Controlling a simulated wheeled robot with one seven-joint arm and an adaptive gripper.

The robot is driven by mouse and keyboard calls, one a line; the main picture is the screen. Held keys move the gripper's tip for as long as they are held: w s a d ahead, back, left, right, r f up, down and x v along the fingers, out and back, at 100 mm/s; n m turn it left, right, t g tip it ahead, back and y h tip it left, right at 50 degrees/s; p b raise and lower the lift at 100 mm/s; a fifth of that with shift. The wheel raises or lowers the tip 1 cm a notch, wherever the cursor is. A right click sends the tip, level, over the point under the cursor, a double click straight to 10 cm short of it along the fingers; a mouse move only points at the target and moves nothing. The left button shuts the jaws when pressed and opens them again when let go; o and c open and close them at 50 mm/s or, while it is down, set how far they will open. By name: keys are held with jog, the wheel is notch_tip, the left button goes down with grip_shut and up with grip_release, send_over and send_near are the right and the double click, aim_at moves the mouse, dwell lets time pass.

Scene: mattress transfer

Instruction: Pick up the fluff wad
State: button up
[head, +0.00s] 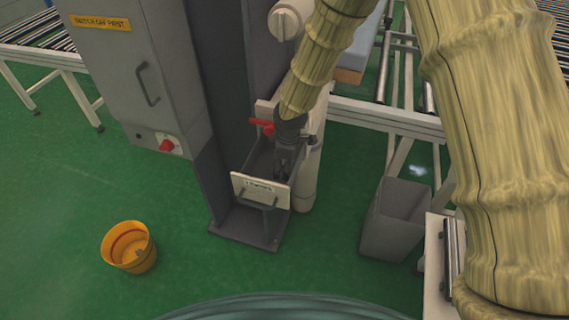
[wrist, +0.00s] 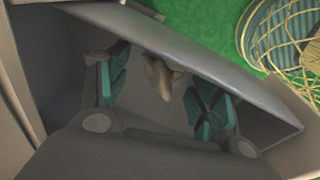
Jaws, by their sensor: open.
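The fluff wad (wrist: 160,74) is a small grey-brown lump in the wrist view, inside the grey drawer close to its wall. My gripper (wrist: 155,80) is open, with one teal-padded finger to each side of the wad as seen there. I cannot tell whether either finger touches it. In the head view my gripper (head: 284,168) points down into the narrow pulled-out drawer (head: 247,187) at the foot of the grey machine. The wad is hidden in the head view.
A red lever (head: 262,126) sits just behind the drawer. A yellow bucket (head: 143,262) stands on the green floor at left, with something small inside. An open grey bin (head: 385,232) stands at right. A conveyor frame (head: 385,117) runs behind it.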

jog(key=c, duration=1)
